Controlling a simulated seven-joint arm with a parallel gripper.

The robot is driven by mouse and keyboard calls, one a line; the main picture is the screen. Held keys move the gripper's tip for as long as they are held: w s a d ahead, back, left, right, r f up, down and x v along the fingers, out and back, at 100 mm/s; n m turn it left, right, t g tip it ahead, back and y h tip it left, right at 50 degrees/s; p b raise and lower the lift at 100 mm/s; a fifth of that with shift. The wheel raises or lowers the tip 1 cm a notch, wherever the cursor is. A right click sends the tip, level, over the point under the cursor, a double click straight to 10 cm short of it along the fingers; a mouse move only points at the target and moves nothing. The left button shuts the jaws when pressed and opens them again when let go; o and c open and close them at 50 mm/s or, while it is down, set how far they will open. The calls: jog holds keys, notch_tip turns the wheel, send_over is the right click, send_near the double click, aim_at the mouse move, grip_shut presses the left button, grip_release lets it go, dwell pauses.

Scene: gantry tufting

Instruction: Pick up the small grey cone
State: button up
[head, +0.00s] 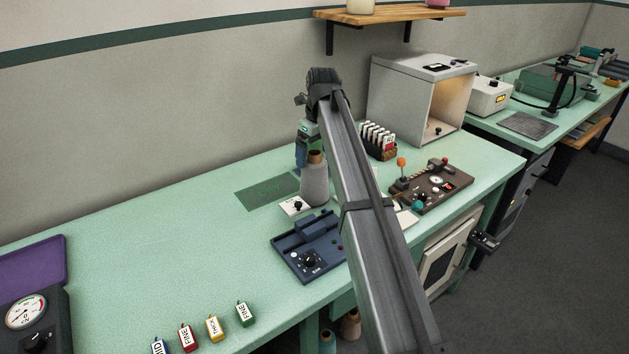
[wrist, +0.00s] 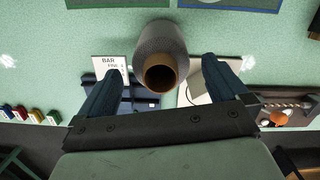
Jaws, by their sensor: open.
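The small grey cone (head: 314,187) stands upright on the green bench, with a brown tip on top. In the wrist view the cone (wrist: 160,38) lies between my two blue fingers, its hollow brown top facing the camera. My gripper (head: 301,156) hangs pointing down just behind and beside the cone's top in the head view. In the wrist view my gripper (wrist: 163,66) is open, one finger on each side of the cone with a visible gap on both sides. My arm hides part of the bench to the cone's right.
A dark blue device (head: 308,250) sits in front of the cone, and a small white card (head: 294,207) lies by its base. A dark green mat (head: 266,192) lies to the left. A card rack (head: 378,140) and brown control box (head: 436,187) stand right. The left bench is mostly clear.

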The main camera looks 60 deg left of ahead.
jog(key=shift+a+f, duration=0.15)
jog(key=shift+f, duration=1.35)
jog(key=shift+c, duration=0.4)
jog(key=c, duration=1.3)
jog(key=shift+r, duration=0.15)
